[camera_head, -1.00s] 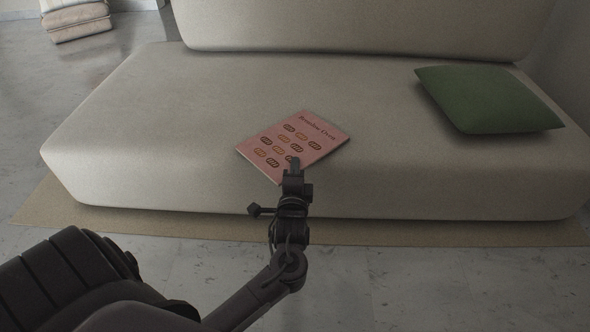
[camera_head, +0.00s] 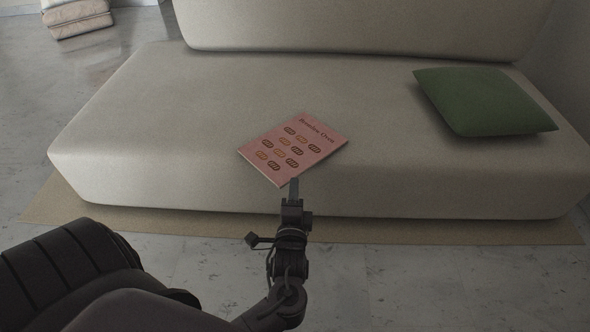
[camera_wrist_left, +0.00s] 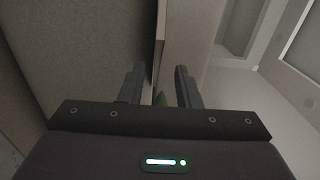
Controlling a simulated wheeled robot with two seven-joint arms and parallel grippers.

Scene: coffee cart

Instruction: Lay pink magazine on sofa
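The pink magazine (camera_head: 294,146) lies flat, face up, on the sofa (camera_head: 160,110) seat near its front edge, with its near corner at about that edge. My left gripper (camera_head: 293,188) is just in front of the magazine's near edge and apart from it. In the left wrist view the two fingers (camera_wrist_left: 159,80) stand apart with nothing between them. A thin edge, likely the magazine (camera_wrist_left: 160,22), shows beyond the fingertips there. My right gripper is in neither view.
A green cushion (camera_head: 483,101) lies on the right of the seat. The backrest (camera_head: 360,25) rises behind. A beige rug (camera_head: 400,231) runs under the sofa front. Folded stacked textiles (camera_head: 77,17) stand at the far left. The seat left of the magazine is clear.

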